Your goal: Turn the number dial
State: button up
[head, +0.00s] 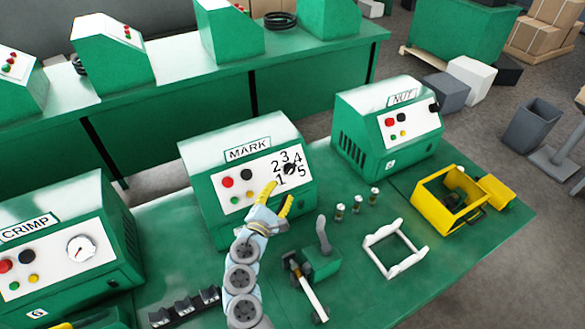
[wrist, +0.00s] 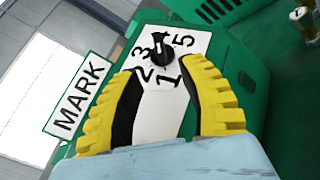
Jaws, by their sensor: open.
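The number dial (head: 290,169) is a black knob on the white front panel of the green MARK machine (head: 240,150). The numbers 1 to 5 are printed around it. In the wrist view the dial (wrist: 160,46) shows ahead of the fingertips, and its pointer direction is too small to tell for sure. My gripper (head: 280,191) has yellow ribbed fingers and is in front of the panel, just below and left of the dial in the head view. In the wrist view my gripper (wrist: 161,68) is open and empty, its fingers apart on either side of the panel.
The CRIMP machine (head: 70,240) stands left and the NUT machine (head: 385,125) right. A lever tool (head: 322,255), a white frame (head: 395,250), small cylinders (head: 356,206) and a yellow bin (head: 440,208) are on the green table. A black rack (head: 185,308) lies in front.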

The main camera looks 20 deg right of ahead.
aim_at(290, 173)
jog(key=shift+b+x, duration=1)
jog(key=shift+x, duration=4.4)
grip_shut()
jog(key=shift+f, duration=0.1)
